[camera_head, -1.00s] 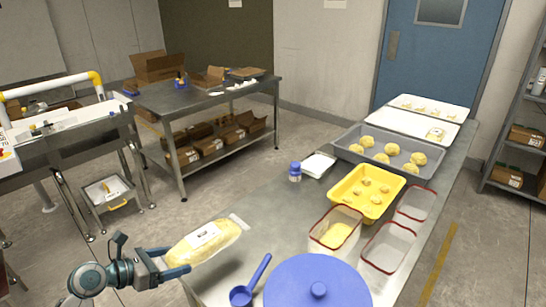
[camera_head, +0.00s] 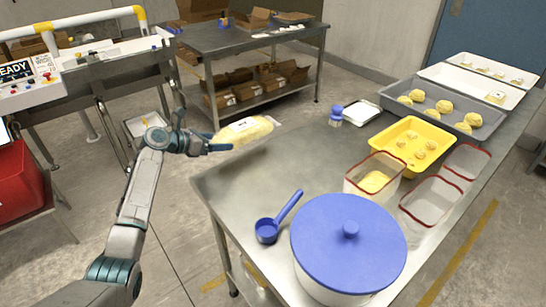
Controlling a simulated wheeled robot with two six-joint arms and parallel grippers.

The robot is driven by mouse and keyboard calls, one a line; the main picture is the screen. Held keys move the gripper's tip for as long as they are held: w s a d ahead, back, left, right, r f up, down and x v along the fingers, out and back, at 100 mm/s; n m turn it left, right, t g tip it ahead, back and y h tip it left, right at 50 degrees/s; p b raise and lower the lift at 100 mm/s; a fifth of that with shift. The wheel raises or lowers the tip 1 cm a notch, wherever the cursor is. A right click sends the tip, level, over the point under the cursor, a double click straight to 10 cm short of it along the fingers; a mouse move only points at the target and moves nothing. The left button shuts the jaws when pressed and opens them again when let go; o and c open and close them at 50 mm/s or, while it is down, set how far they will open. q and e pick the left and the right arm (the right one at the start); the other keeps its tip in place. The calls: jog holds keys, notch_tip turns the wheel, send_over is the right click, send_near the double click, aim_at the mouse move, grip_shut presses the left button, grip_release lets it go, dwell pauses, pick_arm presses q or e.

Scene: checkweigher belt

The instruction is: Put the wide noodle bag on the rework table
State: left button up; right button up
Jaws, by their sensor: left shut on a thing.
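The noodle bag (camera_head: 245,131) is a clear pack of pale yellow noodles with a white label. The gap between bag and table top is hard to judge. A second steel table (camera_head: 220,42) stands at the back with cardboard boxes on and under it. I cannot tell from labels which is the rework table. My right gripper is not in view.
A lidded pot (camera_head: 345,250), a blue scoop (camera_head: 275,220), clear tubs (camera_head: 430,200), a yellow tray (camera_head: 408,145) and a grey dough tray (camera_head: 440,108) crowd the long table. A belt machine (camera_head: 85,70) and red bin (camera_head: 18,180) stand left.

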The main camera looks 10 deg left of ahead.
pick_arm(q)
jog(key=p, duration=0.4)
send_over(253, 182)
jog(key=shift+w+a+f, duration=0.35)
jog(key=shift+a+f, duration=0.05)
jog(key=shift+s+d, duration=0.15)
jog(key=shift+d, duration=0.15)
jog(key=shift+s+d+f, duration=0.1)
jog(key=shift+d+f, duration=0.05)
jog(key=shift+f, duration=0.35)
notch_tip(253, 182, down, 3)
jog(key=shift+r, duration=0.1)
jog(key=o, duration=1.3)
jog(key=shift+o, duration=0.2)
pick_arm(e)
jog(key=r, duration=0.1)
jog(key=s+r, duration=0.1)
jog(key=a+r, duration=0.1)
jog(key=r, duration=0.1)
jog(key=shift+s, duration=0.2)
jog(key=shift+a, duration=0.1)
